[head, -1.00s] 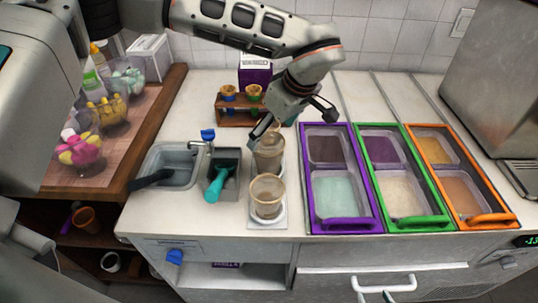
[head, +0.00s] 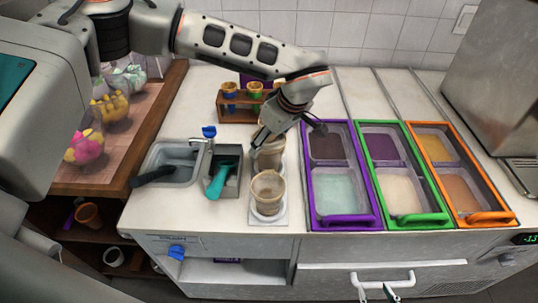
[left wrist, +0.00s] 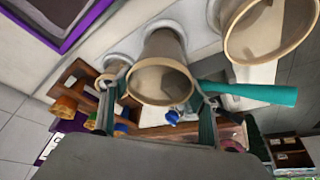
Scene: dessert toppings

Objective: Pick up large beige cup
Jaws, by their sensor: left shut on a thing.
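A beige see-through cup (head: 268,158) stands upright at the rear of the pair on the counter. My left gripper (head: 290,136) reaches it from above and behind, with its fingers on either side. In the left wrist view, the cup (left wrist: 162,65) sits between the two fingers and the gripper is shut on it. Part of the cup is hidden by the gripper in the head view. A second beige cup (head: 267,192) stands just in front on a white pad, and shows at the top right of the wrist view (left wrist: 270,30). My right gripper (head: 385,294) barely shows at the bottom edge.
A small wooden rack (head: 236,107) with cones stands behind. A dark container (head: 225,186) with a teal scoop (head: 219,180) and a sink (head: 177,164) are left. Purple (head: 348,226), green (head: 420,219) and orange (head: 486,217) topping trays are right.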

